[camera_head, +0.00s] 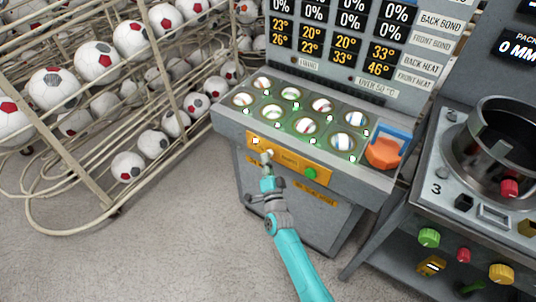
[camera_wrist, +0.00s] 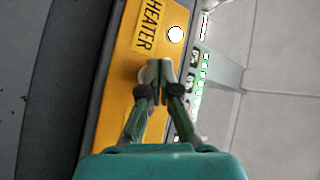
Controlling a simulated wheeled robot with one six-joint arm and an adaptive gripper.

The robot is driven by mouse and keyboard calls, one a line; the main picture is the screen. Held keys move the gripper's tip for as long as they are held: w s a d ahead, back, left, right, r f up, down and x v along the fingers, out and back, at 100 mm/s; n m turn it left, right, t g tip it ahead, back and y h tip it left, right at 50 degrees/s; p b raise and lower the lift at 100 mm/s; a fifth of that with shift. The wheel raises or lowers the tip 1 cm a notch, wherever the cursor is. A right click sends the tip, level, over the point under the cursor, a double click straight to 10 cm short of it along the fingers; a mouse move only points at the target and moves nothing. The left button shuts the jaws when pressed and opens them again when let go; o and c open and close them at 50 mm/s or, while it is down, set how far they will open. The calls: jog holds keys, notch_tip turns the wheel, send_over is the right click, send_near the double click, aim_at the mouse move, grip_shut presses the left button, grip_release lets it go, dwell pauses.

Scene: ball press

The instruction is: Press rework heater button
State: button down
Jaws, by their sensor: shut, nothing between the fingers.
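The yellow panel (camera_head: 288,158) is on the front of the grey press station, below its ball tray. In the wrist view the yellow panel (camera_wrist: 115,75) carries a label (camera_wrist: 148,24) reading HEATER, beside a small white round light (camera_wrist: 175,34). That light (camera_head: 256,141) also shows at the panel's left end in the head view. A green button (camera_head: 310,173) sits further right. My gripper (camera_head: 267,156) is shut and empty, its tips at the panel's left part. In the wrist view my gripper (camera_wrist: 160,66) partly hides a pale round piece; I cannot tell whether they touch.
A wire rack (camera_head: 75,185) of soccer balls stands at the left. Balls sit in the lit tray (camera_head: 300,113) above the panel. An orange and blue part (camera_head: 384,151) is at its right end. Another machine (camera_head: 480,190) stands at the right. The floor (camera_head: 130,250) at lower left is clear.

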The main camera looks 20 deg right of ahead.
jog(key=shift+d, duration=0.1)
dwell(0.3)
jog(key=shift+w+d, duration=0.25)
jog(key=shift+d, duration=0.05)
jog(key=shift+a, duration=0.1)
jog(key=shift+s+a+r, duration=0.1)
jog(key=shift+s+a, duration=0.05)
jog(key=shift+s, duration=0.1)
dwell(0.4)
jog(key=s+a, duration=0.3)
jog(key=a, duration=0.2)
jog(key=shift+s, duration=0.25)
dwell(0.6)
